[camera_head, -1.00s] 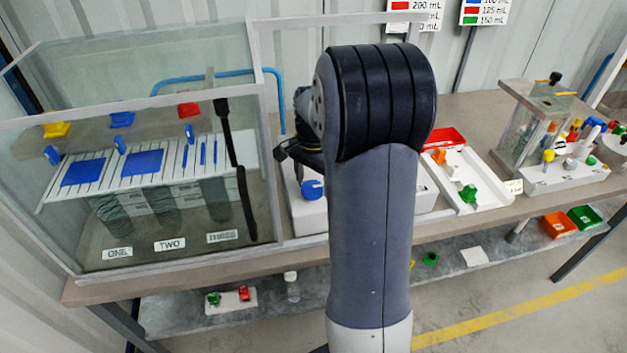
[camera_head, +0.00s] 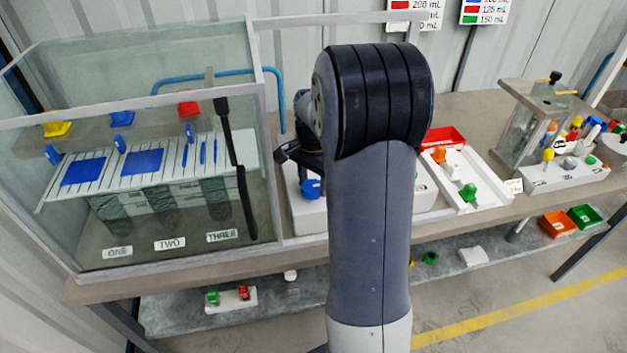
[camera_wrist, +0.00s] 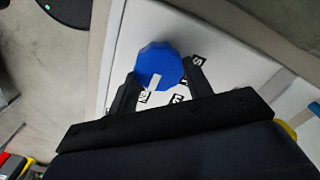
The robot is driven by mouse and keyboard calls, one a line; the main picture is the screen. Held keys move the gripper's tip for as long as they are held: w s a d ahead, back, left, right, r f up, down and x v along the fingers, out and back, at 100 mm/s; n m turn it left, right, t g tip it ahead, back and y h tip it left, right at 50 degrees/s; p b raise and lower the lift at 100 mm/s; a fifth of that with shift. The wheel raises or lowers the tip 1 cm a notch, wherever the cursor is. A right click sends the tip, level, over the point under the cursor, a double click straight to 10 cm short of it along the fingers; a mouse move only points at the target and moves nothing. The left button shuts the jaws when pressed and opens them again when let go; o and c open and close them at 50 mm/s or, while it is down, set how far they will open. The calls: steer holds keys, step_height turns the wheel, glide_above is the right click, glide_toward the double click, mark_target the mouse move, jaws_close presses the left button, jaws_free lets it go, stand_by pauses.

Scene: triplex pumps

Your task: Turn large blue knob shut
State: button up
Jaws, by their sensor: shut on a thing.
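The large blue knob (camera_wrist: 160,62) sits on a white panel (camera_wrist: 232,70) with small black-and-white letter marks. In the wrist view my gripper (camera_wrist: 160,82) has one finger on each side of the knob and is shut on it. A pale pointer bar crosses the knob's near edge and points down toward the letter marks. My arm hides most of that box and most of my gripper.
A glass tank (camera_head: 150,200) with blue and red parts stands at left, close to my gripper. A white tray (camera_head: 478,180) with orange and green knobs and a clear-walled device (camera_head: 532,125) stand to the right. A lower shelf (camera_head: 330,290) holds small parts.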

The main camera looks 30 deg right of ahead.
steer(key=shift+n, duration=0.3)
steer(key=n, duration=0.4)
steer(key=shift+w, duration=0.15)
steer(key=n, duration=0.5)
steer(key=shift+a+p, duration=0.15)
steer(key=shift+p, duration=0.2)
steer(key=n, duration=0.4)
steer(key=shift+a, duration=0.1)
steer(key=shift+a+n, duration=0.1)
steer(key=shift+n, duration=2.1)
steer(key=o, duration=1)
